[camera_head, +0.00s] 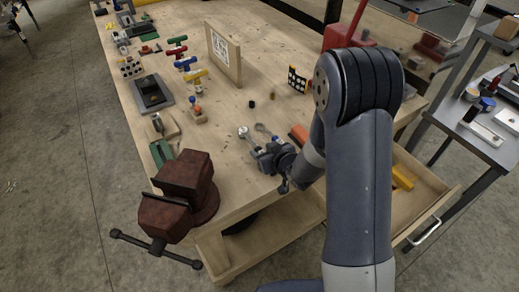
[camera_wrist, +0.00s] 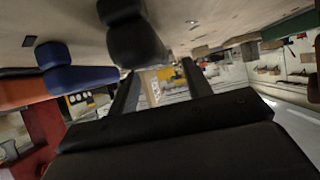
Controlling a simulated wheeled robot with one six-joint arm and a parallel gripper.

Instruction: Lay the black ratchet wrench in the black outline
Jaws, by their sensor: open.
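My gripper (camera_head: 262,158) is low over the near part of the wooden bench in the head view, with its jaws open. In the wrist view its two dark fingers (camera_wrist: 158,74) stand apart. A black handle-like thing (camera_wrist: 134,40), perhaps the black ratchet wrench, shows at the top of the wrist view, near the left finger and partly overlapping it in the picture. I cannot tell whether they touch. Small round-headed metal shapes (camera_head: 243,132) lie just beyond my gripper in the head view. I cannot make out the black outline for certain, and my arm hides part of the bench.
A blue handle (camera_wrist: 72,70) and an orange one (camera_wrist: 18,90) lie beside the black one. A rusty red vise (camera_head: 185,180) stands at the near left corner. An open drawer (camera_head: 425,190) juts out at right.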

